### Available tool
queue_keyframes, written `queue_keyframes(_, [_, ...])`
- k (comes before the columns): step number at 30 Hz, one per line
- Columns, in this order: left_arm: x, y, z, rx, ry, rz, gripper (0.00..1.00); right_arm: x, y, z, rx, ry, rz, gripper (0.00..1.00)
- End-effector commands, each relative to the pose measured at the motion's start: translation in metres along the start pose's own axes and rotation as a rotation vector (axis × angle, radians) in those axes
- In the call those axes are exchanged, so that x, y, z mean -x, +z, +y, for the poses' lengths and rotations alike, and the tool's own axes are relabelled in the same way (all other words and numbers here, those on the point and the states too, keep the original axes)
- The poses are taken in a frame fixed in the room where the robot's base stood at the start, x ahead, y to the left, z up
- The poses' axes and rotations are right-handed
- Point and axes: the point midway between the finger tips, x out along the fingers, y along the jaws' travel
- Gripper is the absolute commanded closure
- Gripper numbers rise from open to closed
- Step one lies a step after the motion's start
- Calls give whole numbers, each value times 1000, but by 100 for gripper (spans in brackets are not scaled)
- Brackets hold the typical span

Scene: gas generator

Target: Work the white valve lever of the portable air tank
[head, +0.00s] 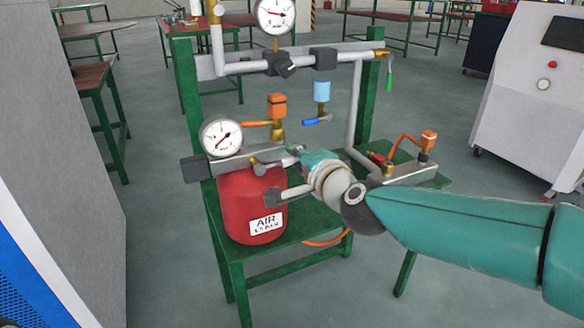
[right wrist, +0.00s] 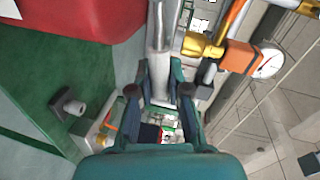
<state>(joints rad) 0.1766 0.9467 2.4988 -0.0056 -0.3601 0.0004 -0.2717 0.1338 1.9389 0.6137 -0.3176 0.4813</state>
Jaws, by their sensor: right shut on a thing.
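The portable air tank (head: 236,202) is a red cylinder with a white AIR label on the green stand. It also shows at the upper left of the right wrist view (right wrist: 80,20). My right gripper (head: 303,154) is beside the tank's top, at its right. In the right wrist view its fingers (right wrist: 161,92) are shut around a pale bar (right wrist: 159,35), which looks like the white valve lever. In the head view my gripper and wrist hide the lever's grip point. My left gripper is not in view.
A gauge (head: 221,136) and an orange-topped valve (head: 277,106) stand close behind the tank. A pipe rail with a black valve (head: 281,65) and a blue fitting (head: 321,92) is above. Another orange-topped fitting (head: 428,140) is at right. Open floor lies in front.

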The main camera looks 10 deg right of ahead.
Motion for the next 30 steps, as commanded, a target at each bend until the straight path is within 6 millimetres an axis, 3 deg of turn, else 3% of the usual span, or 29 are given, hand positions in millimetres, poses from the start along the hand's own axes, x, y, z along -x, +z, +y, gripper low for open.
queue_keyframes(1, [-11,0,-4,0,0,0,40,-2,-1,10,-32,1,-2,100])
queue_keyframes(9, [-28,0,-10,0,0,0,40,-4,0,17,-157,2,-28,100])
queue_keyframes(27, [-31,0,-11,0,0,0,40,-4,2,18,-198,6,-39,100])
queue_keyframes(28, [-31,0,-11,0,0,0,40,-4,2,18,-198,6,-39,79])
queue_keyframes(30, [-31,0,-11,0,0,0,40,-4,2,18,-198,6,-39,67])
